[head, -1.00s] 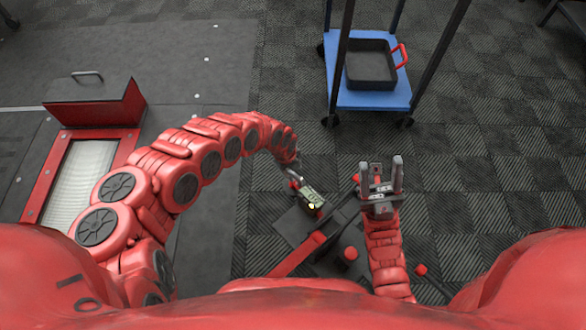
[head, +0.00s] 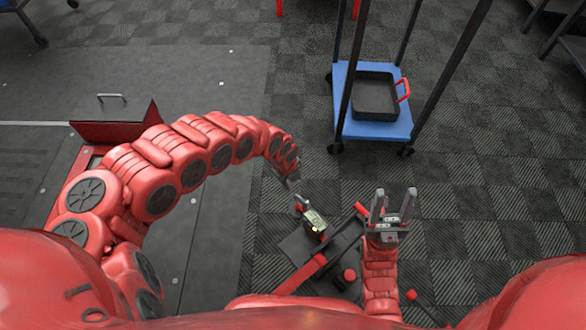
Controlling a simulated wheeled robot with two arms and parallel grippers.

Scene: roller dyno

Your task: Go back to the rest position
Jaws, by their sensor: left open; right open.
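My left arm arches in from the left, and its gripper (head: 291,188) hangs low over the floor near the middle. It is seen nearly edge-on and partly hidden by its own wrist; nothing shows held in it. My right gripper (head: 394,207) is at the right of the middle, close to my body, with its two grey fingers spread and pointing away from me. It is empty. Both grippers are apart from the trolley.
A trolley with a blue shelf (head: 352,127) and dark posts stands ahead, carrying a black tray (head: 376,97) with a red handle. A red-framed floor unit with a handled dark cover (head: 118,112) lies at left, partly behind my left arm. Carpet at right is clear.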

